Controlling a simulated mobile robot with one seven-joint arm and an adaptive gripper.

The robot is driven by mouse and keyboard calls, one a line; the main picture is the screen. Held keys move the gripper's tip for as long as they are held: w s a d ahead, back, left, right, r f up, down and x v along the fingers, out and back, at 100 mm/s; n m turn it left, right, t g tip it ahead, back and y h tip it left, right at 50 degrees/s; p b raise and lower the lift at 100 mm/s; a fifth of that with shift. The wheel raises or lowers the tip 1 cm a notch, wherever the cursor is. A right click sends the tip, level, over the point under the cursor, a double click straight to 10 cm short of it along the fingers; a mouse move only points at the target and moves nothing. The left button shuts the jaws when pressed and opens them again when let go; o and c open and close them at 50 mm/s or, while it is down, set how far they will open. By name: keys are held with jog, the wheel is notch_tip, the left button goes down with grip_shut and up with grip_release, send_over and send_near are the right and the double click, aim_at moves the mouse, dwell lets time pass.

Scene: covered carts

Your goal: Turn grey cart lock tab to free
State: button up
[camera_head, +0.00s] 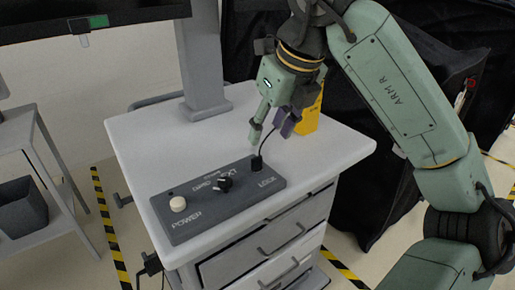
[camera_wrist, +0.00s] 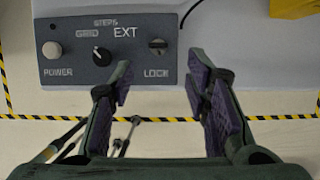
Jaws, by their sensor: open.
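The grey cart (camera_head: 345,150) stands in the middle of the head view with a dark control panel (camera_head: 192,228) on its top. The lock tab (camera_head: 257,164) is at the panel's right end by the word LOCK. My gripper (camera_head: 272,130) is open and empty above the panel's right end. In the wrist view its two purple-padded fingers (camera_wrist: 160,78) are spread, with the lock tab ahead, between their lines. They look apart from it.
A pale POWER button (camera_head: 178,204) and a black selector knob (camera_head: 223,184) share the panel. A yellow object (camera_head: 308,115) stands behind my gripper. A grey post (camera_head: 202,65) rises at the cart's back. A black cover (camera_head: 385,190) hangs at the right.

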aim_at(257, 157)
jog(key=p+x, duration=0.1)
jog(key=x, duration=0.8)
jog(key=shift+a+f+p, duration=0.1)
jog(key=shift+p, duration=0.2)
jog(key=shift+c, duration=0.2)
grip_shut()
